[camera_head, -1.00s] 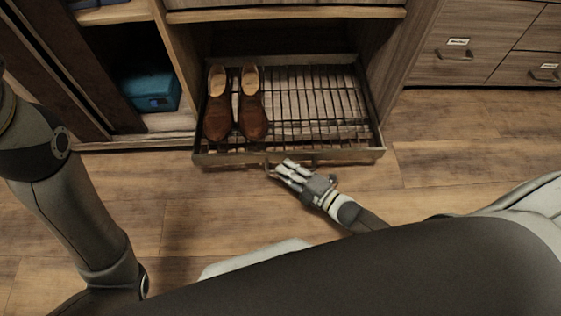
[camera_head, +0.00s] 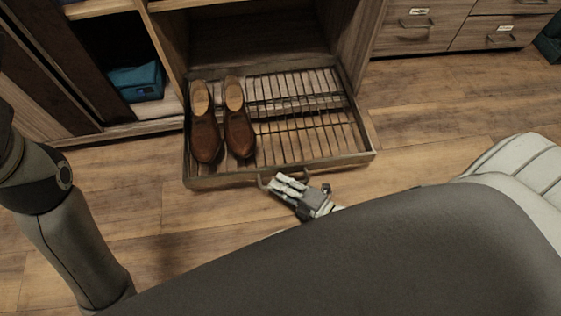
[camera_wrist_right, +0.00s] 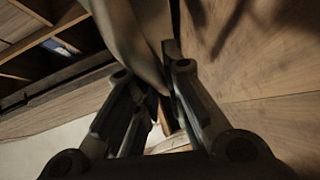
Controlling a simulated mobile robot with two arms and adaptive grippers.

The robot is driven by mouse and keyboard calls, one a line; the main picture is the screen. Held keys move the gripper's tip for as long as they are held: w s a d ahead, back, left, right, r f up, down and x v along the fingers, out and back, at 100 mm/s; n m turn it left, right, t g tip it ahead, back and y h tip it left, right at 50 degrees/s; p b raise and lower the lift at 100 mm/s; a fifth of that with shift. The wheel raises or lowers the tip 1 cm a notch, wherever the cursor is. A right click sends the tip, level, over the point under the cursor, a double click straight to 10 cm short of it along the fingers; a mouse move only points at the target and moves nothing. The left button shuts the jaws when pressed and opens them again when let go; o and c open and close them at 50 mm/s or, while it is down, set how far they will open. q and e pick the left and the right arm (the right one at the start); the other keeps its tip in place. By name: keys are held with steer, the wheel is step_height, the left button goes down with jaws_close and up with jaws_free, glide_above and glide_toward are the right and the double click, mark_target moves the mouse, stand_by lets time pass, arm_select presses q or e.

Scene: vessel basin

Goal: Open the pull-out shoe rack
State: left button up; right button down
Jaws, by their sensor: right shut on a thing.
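The shoe rack (camera_head: 205,181) is a shallow wooden drawer with a wire grid, low at the bottom of the cabinet. It stands well out over the floor, with a pair of brown shoes on its left half. Its bar handle (camera_head: 262,182) is at the middle of the front edge. My right gripper (camera_head: 287,183) is at this handle and shut on it. In the right wrist view the fingers (camera_wrist_right: 160,108) are close together, and the handle between them is hard to make out. My left arm shows at the left edge, but its gripper is out of view.
A teal box (camera_head: 137,80) sits in the cabinet compartment left of the rack. Drawers with handles (camera_head: 417,22) stand at the back right. The wooden floor (camera_head: 440,120) is clear to the right of the rack. My own arm covers the lower part of the head view.

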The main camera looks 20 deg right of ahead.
steer(key=c, duration=1.5)
jaws_free()
steer(key=shift+s, duration=0.1)
steer(key=v, duration=1.2)
